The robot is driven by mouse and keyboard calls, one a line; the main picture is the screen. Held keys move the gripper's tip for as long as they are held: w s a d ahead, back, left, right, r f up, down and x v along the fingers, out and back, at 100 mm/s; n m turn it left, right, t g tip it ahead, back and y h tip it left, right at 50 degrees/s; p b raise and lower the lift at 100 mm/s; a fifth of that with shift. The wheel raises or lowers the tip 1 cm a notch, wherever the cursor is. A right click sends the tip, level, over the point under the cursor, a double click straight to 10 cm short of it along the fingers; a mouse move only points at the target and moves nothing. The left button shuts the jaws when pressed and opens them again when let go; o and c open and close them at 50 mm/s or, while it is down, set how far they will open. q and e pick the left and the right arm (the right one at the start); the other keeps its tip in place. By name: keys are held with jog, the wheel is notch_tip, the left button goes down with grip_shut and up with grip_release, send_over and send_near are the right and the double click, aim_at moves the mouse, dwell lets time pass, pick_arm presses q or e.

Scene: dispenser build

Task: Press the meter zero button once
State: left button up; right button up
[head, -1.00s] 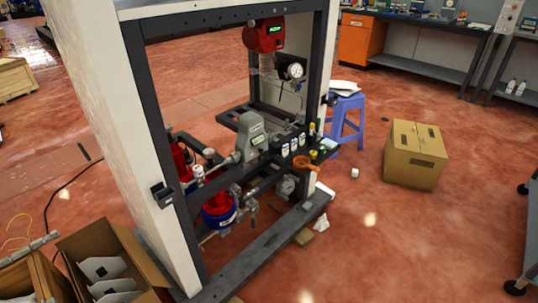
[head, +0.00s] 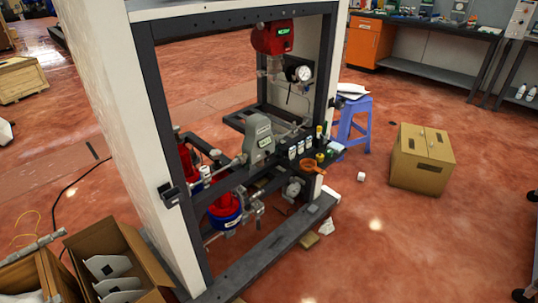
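The dispenser frame (head: 154,92) stands upright at the centre left of the head view, with white side panels and dark posts. A grey meter (head: 260,138) with a small pale display sits inside it at mid height. A red unit (head: 273,37) with a lit green display hangs near the top, with a round gauge (head: 303,73) below it. The zero button is too small to make out on either unit. Neither of my grippers is in view.
An open cardboard box (head: 112,268) stands at the lower left. A closed cardboard box (head: 421,160) and a blue stool (head: 354,122) stand right of the frame. A dark workbench (head: 430,68) runs along the back right. The red floor at front right is mostly clear.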

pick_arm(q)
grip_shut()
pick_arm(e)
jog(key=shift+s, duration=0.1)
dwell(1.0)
pick_arm(q)
jog(key=shift+p, duration=0.35)
